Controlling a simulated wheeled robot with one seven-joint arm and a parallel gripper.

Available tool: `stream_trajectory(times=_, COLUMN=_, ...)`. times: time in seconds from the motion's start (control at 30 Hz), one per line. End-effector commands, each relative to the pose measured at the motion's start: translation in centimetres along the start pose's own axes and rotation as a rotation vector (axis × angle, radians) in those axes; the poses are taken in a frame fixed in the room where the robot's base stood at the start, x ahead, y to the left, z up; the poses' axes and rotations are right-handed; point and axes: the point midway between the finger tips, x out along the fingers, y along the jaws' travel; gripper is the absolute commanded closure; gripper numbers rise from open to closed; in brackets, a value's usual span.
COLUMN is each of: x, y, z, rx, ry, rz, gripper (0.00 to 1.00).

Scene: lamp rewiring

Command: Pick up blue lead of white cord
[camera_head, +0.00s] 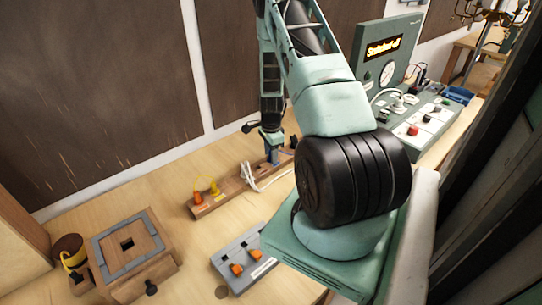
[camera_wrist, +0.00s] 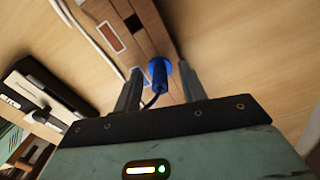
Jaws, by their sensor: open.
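The blue lead (camera_wrist: 158,74) shows in the wrist view as a ribbed blue plug with a round flange and a thin dark blue wire. It stands at the wooden strip (camera_wrist: 137,35), between the two fingers of my gripper (camera_wrist: 160,88), which are apart on either side of it. I cannot tell whether either finger touches it. In the head view my gripper (camera_head: 271,150) is down at the right part of the wooden strip (camera_head: 220,194), and a bit of blue shows there. The white cord (camera_head: 258,178) lies looped over the strip, and also shows in the wrist view (camera_wrist: 85,30).
Orange and yellow plugs (camera_head: 206,188) stand at the strip's left end. A grey block with orange knobs (camera_head: 238,265) lies in front. A wooden box (camera_head: 128,250) is at left. A green test panel (camera_head: 385,62) stands at back right. Bare table lies between box and strip.

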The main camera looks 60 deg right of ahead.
Motion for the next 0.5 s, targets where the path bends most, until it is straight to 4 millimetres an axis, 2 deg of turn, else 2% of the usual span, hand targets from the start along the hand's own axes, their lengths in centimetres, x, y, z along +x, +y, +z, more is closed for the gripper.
stream_trajectory(times=0.07, x=0.00, y=-0.01, z=0.01, rx=0.000, ry=0.000, rz=0.000, gripper=0.59)
stream_trajectory(times=0.1, x=0.00, y=-0.01, z=0.01, rx=0.000, ry=0.000, rz=0.000, gripper=0.64)
stream_trajectory(times=0.23, x=-0.02, y=0.00, z=0.02, rx=0.000, ry=0.000, rz=0.000, gripper=1.00)
stream_trajectory(times=0.5, x=-0.04, y=0.00, z=0.02, rx=-0.001, ry=0.000, rz=0.000, gripper=1.00)
